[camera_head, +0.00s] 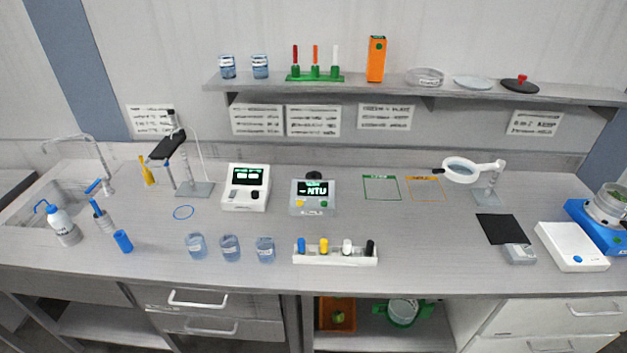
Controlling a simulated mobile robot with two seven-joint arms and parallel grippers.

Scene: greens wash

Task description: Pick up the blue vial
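A white rack (335,260) stands near the front edge of the counter, right of the jars. It holds a row of small capped pieces: a blue one (301,246) at the left end, then yellow, white and black ones. The blue one looks upright, its lower part hidden by the rack. A separate blue cylinder (123,241) stands on the counter near the sink, slightly tilted in the picture. I cannot tell from its look whether it is a vial. Neither of my grippers is in view.
Several water jars (230,248) stand left of the rack. Behind it are a grey NTU meter (313,196) and a white meter (245,187). A magnifier lamp (462,170) and black mat (500,229) are at right. The counter between rack and mat is clear.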

